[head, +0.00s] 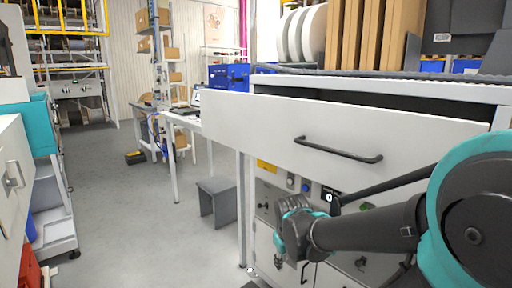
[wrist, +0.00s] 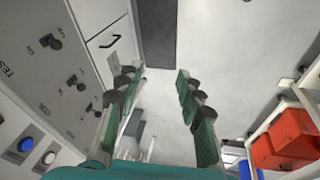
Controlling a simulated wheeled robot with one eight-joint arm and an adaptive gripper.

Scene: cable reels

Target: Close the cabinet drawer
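The cabinet drawer (head: 260,128) is pulled out in the head view, with a dark gap behind the top of its white front. Its black bar handle (head: 338,150) runs across the front. The cabinet (head: 425,88) stands behind and below it, with a panel of knobs and buttons under the drawer. My gripper (head: 282,250) is below the drawer front, in front of this panel, apart from the handle. In the wrist view my gripper (wrist: 155,95) has its green-padded fingers spread with nothing between them. The drawer cannot be made out in the wrist view.
A small grey stool (head: 217,200) and a white worktable (head: 180,120) stand left of the cabinet. A white unit with a handle (head: 14,175) is at the far left. Red bins (wrist: 290,138) show at right in the wrist view. The grey floor (head: 130,220) between is clear.

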